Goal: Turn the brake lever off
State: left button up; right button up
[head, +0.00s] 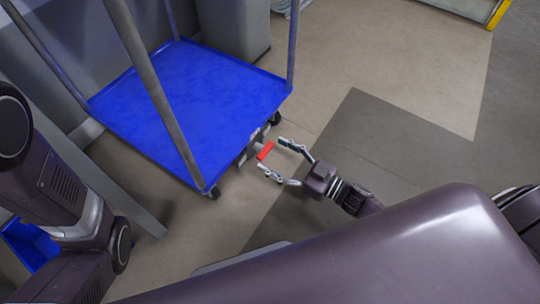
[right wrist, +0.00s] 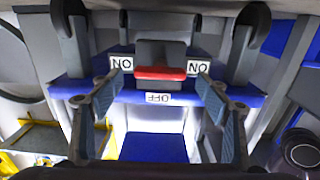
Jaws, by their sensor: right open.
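The red brake lever (head: 265,151) sticks out from the near right edge of a blue-decked cart (head: 200,97). In the right wrist view the lever (right wrist: 160,73) is a red bar on a dark grey block. Upside-down ON labels (right wrist: 121,64) stand on both sides of it, and an OFF label (right wrist: 158,98) is just below it in the picture. My right gripper (head: 272,154) is open, with its fingers on either side of the lever. I see no finger touching it. My left gripper is out of view; only my left arm shows.
The cart has grey upright posts (head: 291,45) at its corners and dark casters (head: 275,118) beneath. A blue bin (head: 28,245) sits at the lower left. The floor right of the cart (head: 400,80) is clear. A yellow edge (head: 497,14) shows at the upper right.

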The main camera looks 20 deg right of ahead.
jog(key=shift+x, duration=0.95)
jog(key=shift+c, duration=0.7)
jog(key=c, duration=1)
